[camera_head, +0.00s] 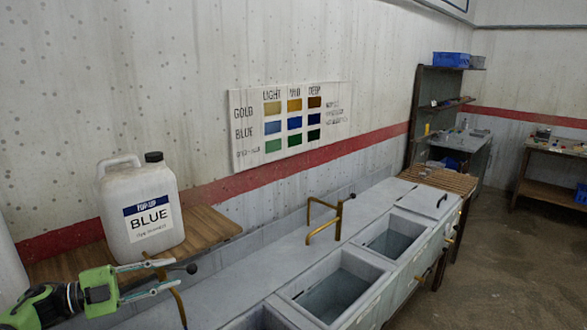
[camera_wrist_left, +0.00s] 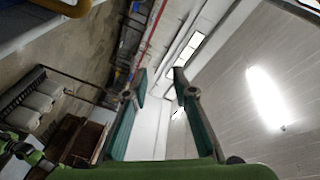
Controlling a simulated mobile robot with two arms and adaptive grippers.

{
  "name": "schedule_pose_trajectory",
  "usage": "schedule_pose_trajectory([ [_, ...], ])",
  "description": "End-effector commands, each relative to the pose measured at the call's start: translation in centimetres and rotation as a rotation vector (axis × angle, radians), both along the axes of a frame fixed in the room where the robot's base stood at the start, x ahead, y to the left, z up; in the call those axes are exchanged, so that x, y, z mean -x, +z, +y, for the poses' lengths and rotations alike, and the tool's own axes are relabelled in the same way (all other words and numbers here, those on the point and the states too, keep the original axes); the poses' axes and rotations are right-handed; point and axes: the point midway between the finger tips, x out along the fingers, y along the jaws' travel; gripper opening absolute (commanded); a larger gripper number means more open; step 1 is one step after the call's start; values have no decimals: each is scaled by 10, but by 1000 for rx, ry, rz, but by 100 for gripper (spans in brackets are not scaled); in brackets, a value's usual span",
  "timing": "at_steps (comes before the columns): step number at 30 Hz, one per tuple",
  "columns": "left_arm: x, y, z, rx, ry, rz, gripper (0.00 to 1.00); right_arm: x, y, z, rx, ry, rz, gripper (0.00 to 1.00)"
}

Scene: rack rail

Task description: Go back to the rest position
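My left gripper (camera_head: 168,275) comes in from the lower left of the head view, in front of the BLUE jug and close to the sink counter. Its two green-and-grey fingers are apart with nothing between them. In the left wrist view the fingers (camera_wrist_left: 159,80) also stand open, with only the distant wall and ceiling between them. My right gripper is not seen in the head view. A small green and black part shows at the lower left edge of the left wrist view, too unclear to name.
A white jug (camera_head: 142,211) labelled BLUE stands on a wooden shelf (camera_head: 212,222). The grey sink counter (camera_head: 262,283) with basins and a brass tap (camera_head: 325,222) runs to the right. A colour chart (camera_head: 290,122) hangs on the wall. Open floor (camera_head: 510,260) lies at right.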

Motion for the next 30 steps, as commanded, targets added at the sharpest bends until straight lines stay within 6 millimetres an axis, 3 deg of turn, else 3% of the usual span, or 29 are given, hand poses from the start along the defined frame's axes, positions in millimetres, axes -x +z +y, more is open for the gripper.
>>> schedule_pose_trajectory([
  [3,-11,-21,-47,83,89,6,25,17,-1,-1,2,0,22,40],
  [9,-20,-53,-99,228,335,81,25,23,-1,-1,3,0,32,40],
  [13,-10,-79,-114,303,512,183,25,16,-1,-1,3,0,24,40],
  [17,12,-110,-117,355,695,327,25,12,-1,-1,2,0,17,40],
  [23,77,-167,-108,372,964,615,25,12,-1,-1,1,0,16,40],
  [30,196,-223,-96,300,1216,1004,25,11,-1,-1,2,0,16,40],
])
